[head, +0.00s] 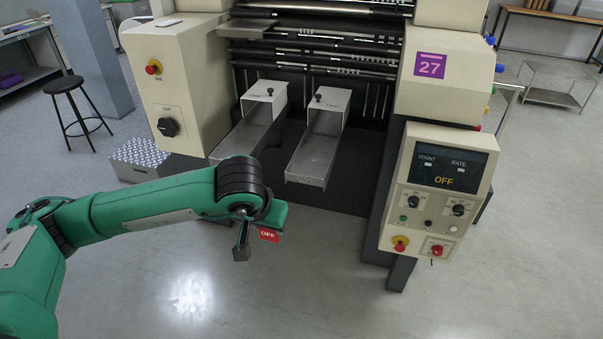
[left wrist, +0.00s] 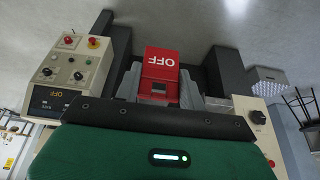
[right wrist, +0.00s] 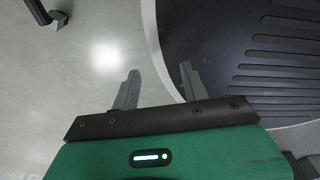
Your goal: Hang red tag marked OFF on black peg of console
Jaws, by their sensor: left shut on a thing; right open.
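The red tag marked OFF (head: 269,236) hangs in the air at my left gripper, in front of the machine; it also shows in the left wrist view (left wrist: 161,62). My left gripper (left wrist: 160,88) is shut on the tag's lower part in that view. The console (head: 408,168) stands to the right, well apart from the tag. A small black round part (head: 428,223) sits on its panel between a green and a white button; I cannot tell if it is the peg. My right gripper (right wrist: 157,88) is open and empty over the floor, outside the head view.
The console has a display (head: 450,165) reading OFF, black knobs and red buttons. Two metal chutes (head: 318,150) stick out of the machine behind my left gripper. A patterned step (head: 145,160) and a black stool (head: 70,90) stand at left. The floor in front is clear.

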